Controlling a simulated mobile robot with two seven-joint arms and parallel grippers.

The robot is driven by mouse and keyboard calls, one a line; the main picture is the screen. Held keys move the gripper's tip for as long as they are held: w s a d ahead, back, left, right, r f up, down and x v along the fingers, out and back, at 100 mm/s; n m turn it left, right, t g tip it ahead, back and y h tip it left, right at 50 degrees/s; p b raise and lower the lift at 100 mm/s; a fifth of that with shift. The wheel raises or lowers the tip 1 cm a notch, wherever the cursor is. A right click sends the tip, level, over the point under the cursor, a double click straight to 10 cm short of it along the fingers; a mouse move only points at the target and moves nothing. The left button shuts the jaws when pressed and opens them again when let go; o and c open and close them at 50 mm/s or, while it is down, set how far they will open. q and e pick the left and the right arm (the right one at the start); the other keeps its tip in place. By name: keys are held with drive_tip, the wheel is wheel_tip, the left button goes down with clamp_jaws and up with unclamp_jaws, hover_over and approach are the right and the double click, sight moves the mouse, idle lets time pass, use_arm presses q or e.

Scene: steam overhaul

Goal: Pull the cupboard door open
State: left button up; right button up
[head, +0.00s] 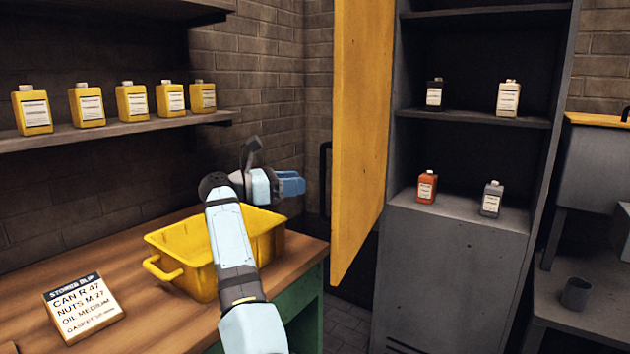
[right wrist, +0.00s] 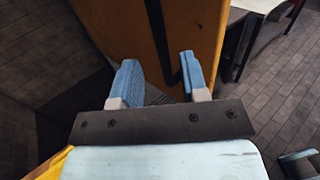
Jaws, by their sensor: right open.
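The yellow cupboard door (head: 358,130) stands swung well out from the grey cupboard (head: 455,265), so its shelves are exposed. A black bar handle (head: 323,180) is on the door's left-hand side. My right gripper (head: 292,184) is open and empty, left of the handle and above the bench. In the right wrist view the blue fingers (right wrist: 160,75) are spread, with the door (right wrist: 115,30) and black handle (right wrist: 156,35) beyond them. The handle shows between the fingers in line of sight, and I see no contact.
A yellow crate (head: 190,262) stands under my right arm on the wooden bench (head: 130,335), near a stores slip (head: 82,307). Yellow cans line the wall shelf (head: 110,133). Small cans stand inside the cupboard, including an orange one (head: 427,187). A side table (head: 590,310) is right.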

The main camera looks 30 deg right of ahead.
drive_tip(key=v, duration=0.6)
drive_tip(key=shift+a, duration=0.35)
drive_tip(key=shift+w, duration=0.1)
